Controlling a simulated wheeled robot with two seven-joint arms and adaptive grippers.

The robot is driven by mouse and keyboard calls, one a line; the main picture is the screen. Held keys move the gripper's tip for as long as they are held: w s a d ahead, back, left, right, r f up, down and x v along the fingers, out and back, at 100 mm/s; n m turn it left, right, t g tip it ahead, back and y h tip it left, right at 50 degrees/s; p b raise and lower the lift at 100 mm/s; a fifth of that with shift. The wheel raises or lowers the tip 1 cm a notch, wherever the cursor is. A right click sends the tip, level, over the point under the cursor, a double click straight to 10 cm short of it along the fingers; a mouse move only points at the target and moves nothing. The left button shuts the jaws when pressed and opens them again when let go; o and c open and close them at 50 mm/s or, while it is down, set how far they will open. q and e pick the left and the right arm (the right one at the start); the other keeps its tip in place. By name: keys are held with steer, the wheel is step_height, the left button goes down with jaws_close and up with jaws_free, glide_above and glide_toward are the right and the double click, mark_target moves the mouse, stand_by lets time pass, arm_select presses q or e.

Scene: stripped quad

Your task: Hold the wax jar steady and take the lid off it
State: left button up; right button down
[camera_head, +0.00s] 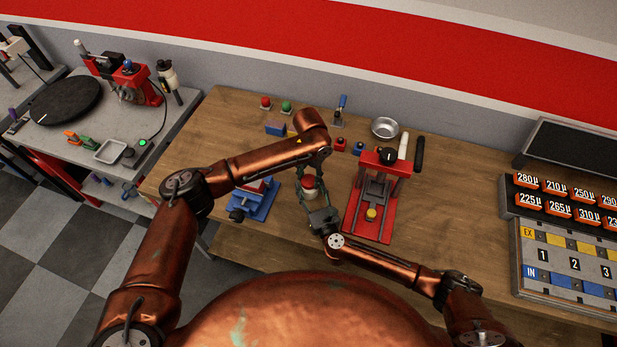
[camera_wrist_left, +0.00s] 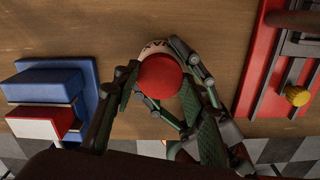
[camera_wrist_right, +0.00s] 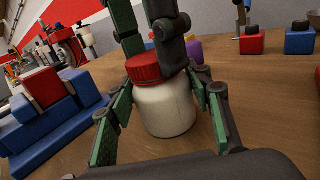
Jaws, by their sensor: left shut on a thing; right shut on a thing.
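The wax jar, a white round jar (camera_wrist_right: 166,110), stands upright on the wooden bench, and its red lid (camera_wrist_right: 143,68) sits on top. From the left wrist view the red lid (camera_wrist_left: 160,76) hides most of the jar; a white edge with dark marks (camera_wrist_left: 152,47) shows beyond it. My left gripper (camera_head: 311,178) reaches down from above, its fingers shut on the lid and covering part of it in the right wrist view. My right gripper (camera_wrist_right: 163,122) comes in low from the front, its fingers shut on the jar's body from both sides.
A blue vise-like block (camera_head: 255,200) stands left of the jar. A red press-like fixture (camera_head: 372,205) with a yellow knob stands close on the right. Small red and blue blocks (camera_head: 340,145) and a metal bowl (camera_head: 385,127) lie behind.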

arm_select(q)
steer(key=n, duration=0.8)
steer(key=shift+c, duration=0.2)
steer(key=n, duration=1.2)
steer(key=shift+o, duration=0.2)
steer(key=n, duration=0.6)
steer(key=shift+d+n, duration=0.1)
steer(key=shift+n, duration=0.3)
steer(key=n, duration=0.6)
steer(key=shift+r, duration=0.1)
steer(key=n, duration=0.7)
arm_select(e)
steer(key=shift+s+a, duration=0.1)
arm_select(q)
steer(key=n, duration=0.7)
steer(key=shift+n, duration=0.4)
steer(key=shift+c, duration=0.2)
steer(key=shift+o, duration=0.2)
steer(key=n, duration=0.4)
steer(key=shift+w+r+n, duration=0.1)
steer(key=shift+n, duration=0.3)
steer(key=shift+c, duration=0.2)
arm_select(e)
steer(key=c, duration=0.9)
jaws_free()
steer(key=shift+c, duration=0.2)
